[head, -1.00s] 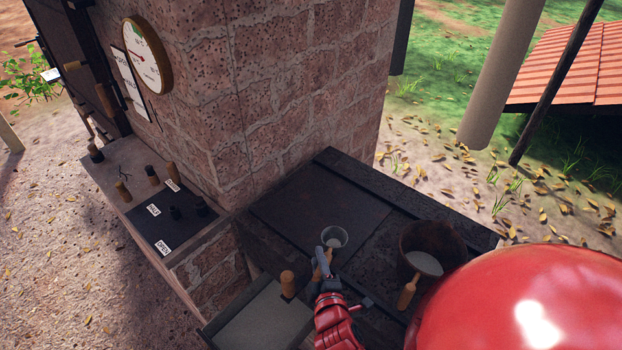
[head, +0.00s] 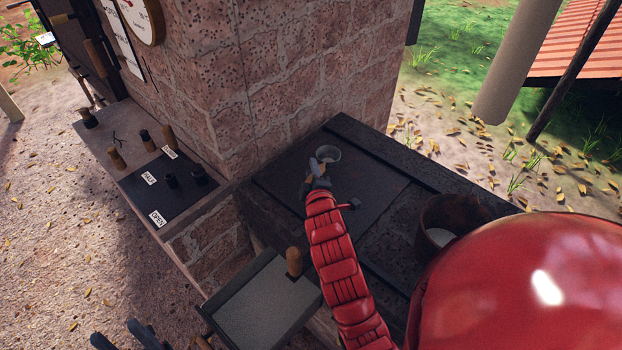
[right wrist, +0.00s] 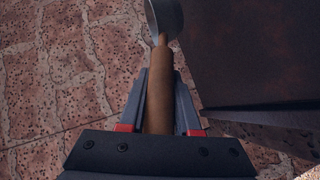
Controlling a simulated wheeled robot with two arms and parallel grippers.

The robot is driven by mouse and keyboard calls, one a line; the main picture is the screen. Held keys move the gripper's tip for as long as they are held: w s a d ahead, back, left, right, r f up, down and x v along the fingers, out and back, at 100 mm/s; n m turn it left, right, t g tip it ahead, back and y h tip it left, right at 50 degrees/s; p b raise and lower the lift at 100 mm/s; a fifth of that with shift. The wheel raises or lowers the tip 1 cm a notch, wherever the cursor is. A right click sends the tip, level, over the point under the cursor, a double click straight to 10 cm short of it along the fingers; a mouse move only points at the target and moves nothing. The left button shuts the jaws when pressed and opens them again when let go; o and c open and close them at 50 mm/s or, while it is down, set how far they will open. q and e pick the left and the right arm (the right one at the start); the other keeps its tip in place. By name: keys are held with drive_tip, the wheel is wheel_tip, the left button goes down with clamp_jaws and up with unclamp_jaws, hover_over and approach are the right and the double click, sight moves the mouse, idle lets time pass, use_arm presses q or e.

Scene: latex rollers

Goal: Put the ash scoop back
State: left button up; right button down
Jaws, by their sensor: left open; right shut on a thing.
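My right gripper (head: 317,176) is shut on the wooden handle of the ash scoop, a small grey metal cup (head: 327,154). It holds the scoop over the flat dark plate of the bench (head: 350,195), near the brick column. In the right wrist view the handle (right wrist: 158,95) lies between the fingers (right wrist: 160,115), with the metal cup (right wrist: 165,14) beyond. I cannot tell how high the scoop is above the plate. My left gripper (head: 124,339) is open and empty at the bottom left edge.
A dark bucket (head: 425,235) with pale contents stands at right, partly hidden by my red body. A tray with a wooden knob (head: 293,262) sits at the front. A brick column (head: 300,90) rises behind. A ledge with labels and several pegs (head: 165,190) is at left.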

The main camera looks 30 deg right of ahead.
drive_tip(key=shift+w+d+f, duration=0.1)
drive_tip(key=shift+w+d, duration=0.1)
drive_tip(key=shift+w, duration=0.3)
drive_tip(key=shift+w+f, duration=0.2)
wheel_tip(320, 180, down, 3)
drive_tip(key=shift+r+p, duration=0.15)
drive_tip(key=shift+p, duration=0.5)
drive_tip(key=shift+f, duration=0.2)
drive_tip(key=shift+f, duration=0.1)
drive_tip(key=c, duration=0.6)
unclamp_jaws()
